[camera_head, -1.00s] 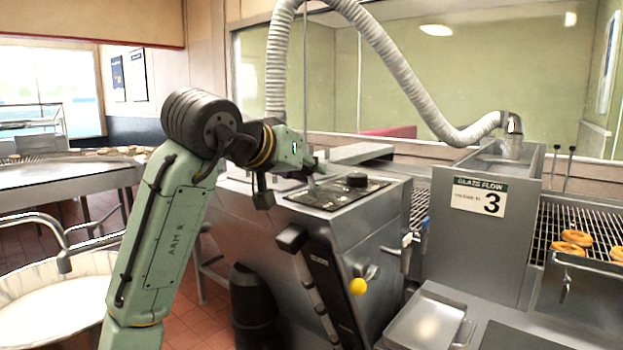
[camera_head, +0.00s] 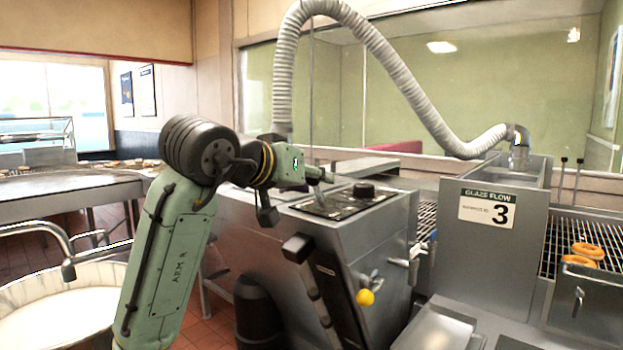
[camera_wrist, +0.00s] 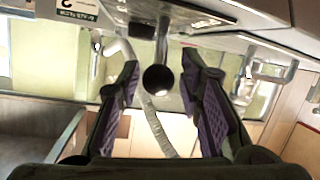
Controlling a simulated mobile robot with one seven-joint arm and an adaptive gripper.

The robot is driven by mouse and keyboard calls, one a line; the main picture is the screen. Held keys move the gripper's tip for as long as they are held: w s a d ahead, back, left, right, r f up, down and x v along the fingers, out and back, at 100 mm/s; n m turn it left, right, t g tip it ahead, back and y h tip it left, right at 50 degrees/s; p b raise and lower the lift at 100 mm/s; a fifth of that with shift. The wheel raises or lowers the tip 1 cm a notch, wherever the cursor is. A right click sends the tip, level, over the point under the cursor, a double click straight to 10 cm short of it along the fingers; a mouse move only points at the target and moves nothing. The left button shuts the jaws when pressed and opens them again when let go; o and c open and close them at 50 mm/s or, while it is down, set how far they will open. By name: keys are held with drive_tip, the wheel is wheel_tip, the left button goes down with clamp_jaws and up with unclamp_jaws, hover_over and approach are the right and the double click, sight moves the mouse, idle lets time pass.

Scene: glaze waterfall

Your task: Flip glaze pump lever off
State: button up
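The control panel (camera_head: 345,203) lies on the sloped top of the steel glaze machine, with a round black knob (camera_head: 363,190) at its back. A short lever (camera_head: 319,197) stands on the panel's left part. My gripper (camera_head: 318,173) is just above it at the panel. In the wrist view, my gripper (camera_wrist: 159,72) is open, its purple-padded fingers apart. A dark ball on a stem, seemingly the lever's tip (camera_wrist: 158,80), shows between the fingers, with gaps on both sides. Any lever label is unreadable.
A yellow ball handle (camera_head: 365,297) sticks out from the machine's front. The glaze hopper (camera_head: 462,248) with a number 3 sign stands right of it. A ribbed hose (camera_head: 405,100) arches behind. A white-filled bowl (camera_head: 60,305) is at lower left.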

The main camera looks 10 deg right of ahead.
drive_tip(key=shift+o, duration=0.6)
drive_tip(key=v, duration=1.2)
drive_tip(key=shift+r, duration=0.1)
